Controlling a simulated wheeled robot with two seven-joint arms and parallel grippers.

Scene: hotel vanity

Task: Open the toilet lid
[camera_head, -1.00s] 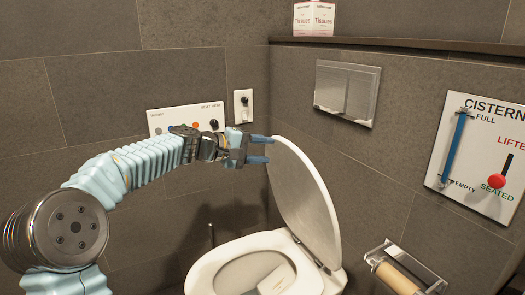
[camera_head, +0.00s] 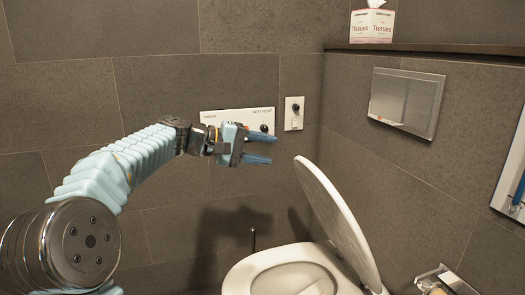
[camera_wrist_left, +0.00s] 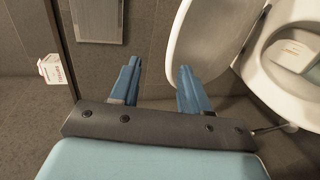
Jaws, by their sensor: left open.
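The white toilet lid (camera_head: 338,217) stands raised, tilted up from the toilet bowl (camera_head: 262,272) and leaning toward the right wall. The lid also shows in the left wrist view (camera_wrist_left: 204,40) at the top, right of centre, with the bowl (camera_wrist_left: 292,88) at the right. My left gripper (camera_head: 272,148) is open and empty, its two blue fingers pointing right. It is up and left of the lid's top edge, with a gap between them in the head view. In the left wrist view the fingers (camera_wrist_left: 152,84) are apart with nothing between them. My right gripper is not in view.
A white panel with a black knob (camera_head: 238,122) and a small switch plate (camera_head: 294,113) are on the wall behind my left gripper. A metal flush plate (camera_head: 406,102) is on the right wall, below a shelf (camera_head: 440,49) with a tissue box (camera_head: 372,26). A roll holder (camera_head: 445,280) is low at right.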

